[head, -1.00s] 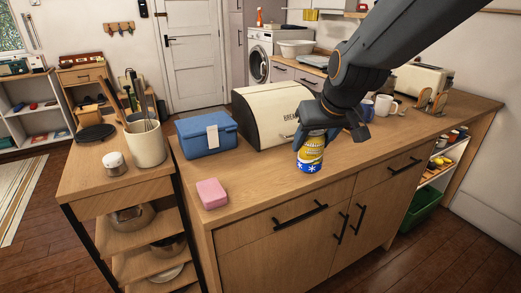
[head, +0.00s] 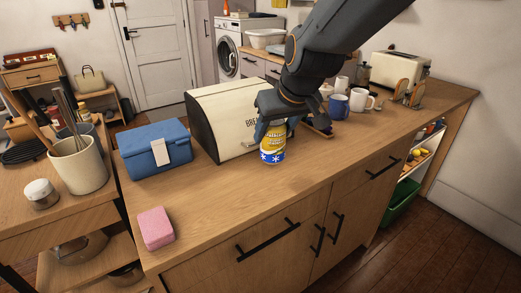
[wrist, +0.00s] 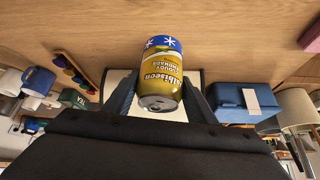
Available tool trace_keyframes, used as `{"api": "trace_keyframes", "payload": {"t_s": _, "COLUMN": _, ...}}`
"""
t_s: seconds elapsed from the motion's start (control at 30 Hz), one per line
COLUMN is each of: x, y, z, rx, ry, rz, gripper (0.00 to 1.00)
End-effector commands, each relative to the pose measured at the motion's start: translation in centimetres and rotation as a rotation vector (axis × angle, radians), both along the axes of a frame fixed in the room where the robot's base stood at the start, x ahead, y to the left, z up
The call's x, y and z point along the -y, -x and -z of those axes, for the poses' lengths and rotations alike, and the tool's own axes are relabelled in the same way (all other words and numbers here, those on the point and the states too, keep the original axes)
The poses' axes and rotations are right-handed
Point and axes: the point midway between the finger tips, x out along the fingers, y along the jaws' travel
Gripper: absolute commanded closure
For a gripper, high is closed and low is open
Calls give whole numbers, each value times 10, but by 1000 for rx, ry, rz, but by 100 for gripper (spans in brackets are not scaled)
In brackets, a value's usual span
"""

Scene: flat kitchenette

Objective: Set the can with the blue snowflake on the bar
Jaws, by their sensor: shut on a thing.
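The can (head: 272,146) is yellow with a blue band and white snowflakes at its lower end. It stands upright in my gripper (head: 275,129), in front of the bread bin, at or just above the wooden counter (head: 225,200). I cannot tell whether its base touches the wood. In the wrist view the can (wrist: 162,75) sits between the two fingers of my gripper (wrist: 160,100), its top end towards me. No surface is marked as the bar; the counter is the large worktop in view.
A cream bread bin (head: 230,115) stands behind the can. A blue box (head: 155,148) and pink sponge (head: 155,228) are to its left. Mugs (head: 358,99) and a toaster (head: 400,70) stand to the right. The counter's front strip is clear.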

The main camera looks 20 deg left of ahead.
Motion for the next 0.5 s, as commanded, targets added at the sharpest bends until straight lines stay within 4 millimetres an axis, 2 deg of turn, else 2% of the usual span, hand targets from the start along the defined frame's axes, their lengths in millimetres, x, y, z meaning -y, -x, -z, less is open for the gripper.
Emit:
{"api": "trace_keyframes", "payload": {"t_s": 0.1, "x": 0, "y": 0, "z": 16, "rx": -1, "ry": -1, "rz": 2, "gripper": 82}}
{"api": "trace_keyframes", "payload": {"t_s": 0.33, "x": 1, "y": -1, "z": 32, "rx": 0, "ry": 0, "rz": 4, "gripper": 82}}
{"api": "trace_keyframes", "payload": {"t_s": 0.5, "x": 2, "y": -1, "z": 56, "rx": 0, "ry": 0, "rz": 4, "gripper": 82}}
